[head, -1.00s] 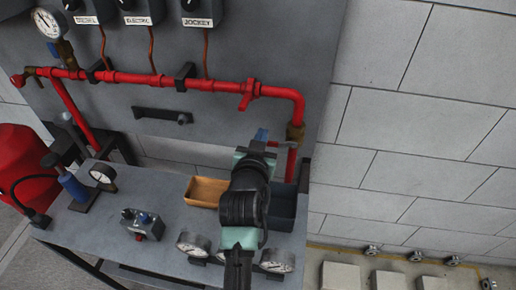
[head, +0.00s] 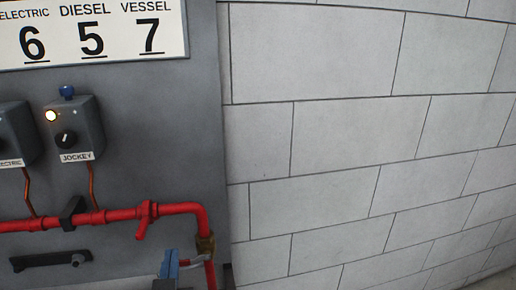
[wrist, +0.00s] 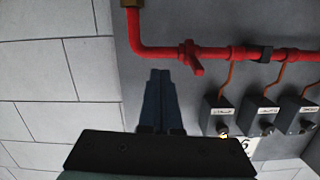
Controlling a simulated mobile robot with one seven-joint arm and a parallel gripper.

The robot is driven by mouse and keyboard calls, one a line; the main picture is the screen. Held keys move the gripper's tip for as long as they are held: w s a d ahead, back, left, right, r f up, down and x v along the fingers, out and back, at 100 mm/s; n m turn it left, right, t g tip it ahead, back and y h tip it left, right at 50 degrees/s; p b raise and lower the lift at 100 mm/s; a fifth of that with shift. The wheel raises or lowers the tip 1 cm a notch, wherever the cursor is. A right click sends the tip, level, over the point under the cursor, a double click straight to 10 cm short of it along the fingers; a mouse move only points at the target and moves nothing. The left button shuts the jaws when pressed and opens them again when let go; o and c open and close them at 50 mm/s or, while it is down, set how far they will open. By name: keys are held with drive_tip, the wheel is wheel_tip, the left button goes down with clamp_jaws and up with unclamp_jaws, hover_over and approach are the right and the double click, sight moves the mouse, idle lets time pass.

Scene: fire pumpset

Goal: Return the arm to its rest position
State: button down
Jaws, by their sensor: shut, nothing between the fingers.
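My gripper (wrist: 158,74) shows in the wrist view with its two dark blue fingers side by side, shut and empty. The fingers point toward the grey panel (wrist: 140,35), just beside the red pipe. In the head view only the blue end of my gripper (head: 172,256) shows at the bottom edge, near the pipe's brass fitting. The rest of my arm is out of the head view. I cannot tell the exact gap between the fingers and the panel or pipe.
A red pipe (head: 115,215) with a red valve handle (head: 146,219) crosses the panel. The jockey control box (head: 77,128) has a lit yellow lamp. A sign (head: 95,36) reads 6, 5, 7. A bare block wall (head: 350,140) fills the right.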

drive_tip(key=d+r+m+t+h, duration=0.1)
drive_tip(key=d+r+t, duration=0.3)
drive_tip(key=r, duration=0.8)
drive_tip(key=d+r+t+h, duration=0.15)
drive_tip(key=d+r, duration=0.45)
drive_tip(key=r, duration=0.7)
drive_tip(key=s+d+r+t+h, duration=0.1)
drive_tip(key=s+d+r+t, duration=0.2)
drive_tip(key=s+r, duration=0.2)
drive_tip(key=s+d+r+m+t+h+p, duration=0.1)
drive_tip(key=s+d+r+t, duration=0.2)
drive_tip(key=r, duration=0.9)
drive_tip(key=s+d, duration=0.1)
drive_tip(key=s, duration=0.2)
drive_tip(key=shift+s+d, duration=0.2)
drive_tip(key=shift+s, duration=0.1)
drive_tip(key=shift+a+f, duration=0.1)
drive_tip(key=shift+a, duration=0.05)
